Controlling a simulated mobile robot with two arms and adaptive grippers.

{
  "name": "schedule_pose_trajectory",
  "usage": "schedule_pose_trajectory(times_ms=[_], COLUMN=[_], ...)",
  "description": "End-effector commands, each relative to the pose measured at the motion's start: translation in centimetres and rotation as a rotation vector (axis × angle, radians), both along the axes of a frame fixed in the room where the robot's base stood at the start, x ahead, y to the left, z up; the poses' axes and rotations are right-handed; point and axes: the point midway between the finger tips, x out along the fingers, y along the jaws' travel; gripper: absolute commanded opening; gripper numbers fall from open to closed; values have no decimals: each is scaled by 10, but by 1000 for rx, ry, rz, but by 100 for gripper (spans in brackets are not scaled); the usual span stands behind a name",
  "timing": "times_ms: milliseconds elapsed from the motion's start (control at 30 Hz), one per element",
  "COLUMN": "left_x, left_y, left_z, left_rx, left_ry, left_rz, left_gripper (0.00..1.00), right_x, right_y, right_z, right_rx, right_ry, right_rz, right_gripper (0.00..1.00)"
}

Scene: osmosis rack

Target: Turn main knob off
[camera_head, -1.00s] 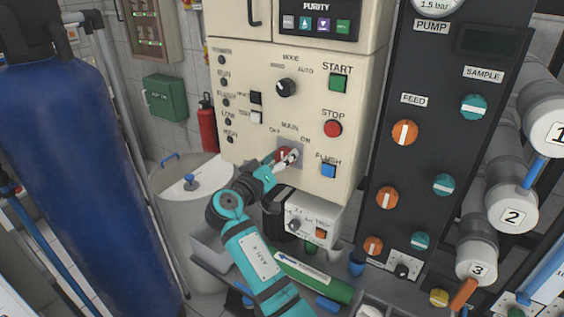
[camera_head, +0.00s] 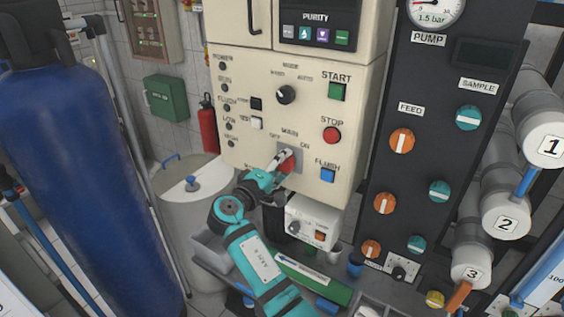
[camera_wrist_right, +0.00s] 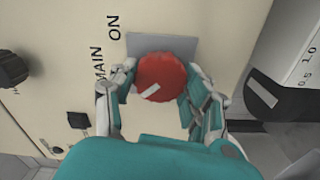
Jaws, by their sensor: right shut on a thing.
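The red main knob (camera_head: 288,166) sits on a grey square plate on the cream control panel (camera_head: 240,165), below the MAIN label with OFF to its left and ON to its right. My right gripper (camera_head: 282,158) is at the knob and covers part of it in the head view. In the right wrist view, the two fingers of this gripper (camera_wrist_right: 155,88) are on either side of the round red knob (camera_wrist_right: 162,72) and shut on it. The knob's white mark points to the lower left there, away from the ON label. My left gripper is not in view.
Near the knob are a red STOP button (camera_head: 331,134), a blue FLUSH button (camera_head: 327,175) and a black mode knob (camera_head: 286,94). A white box (camera_head: 312,222) juts out below. A dark pump panel (camera_head: 435,150) stands right, a blue tank (camera_head: 85,180) left.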

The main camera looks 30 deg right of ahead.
Motion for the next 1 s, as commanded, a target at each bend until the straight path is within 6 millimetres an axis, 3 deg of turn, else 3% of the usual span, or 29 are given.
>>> schedule_pose_trajectory(times_ms=[633, 667, 700, 833, 1000], left_x=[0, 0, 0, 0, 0], left_y=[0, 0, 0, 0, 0], left_z=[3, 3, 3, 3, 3], left_rx=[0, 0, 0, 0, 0], left_ry=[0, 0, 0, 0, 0], left_rz=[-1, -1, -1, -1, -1], left_gripper=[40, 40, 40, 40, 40], right_x=[1, 1, 1, 1, 0], right_y=[0, 0, 0, 0, 0], right_z=[3, 3, 3, 2, 1], right_rx=[-30, -30, -28, -28, -26], right_ry=[35, 35, 35, 36, 37], right_rz=[3, 3, 3, 2, 1], right_gripper=[16, 52, 57, 72, 72])
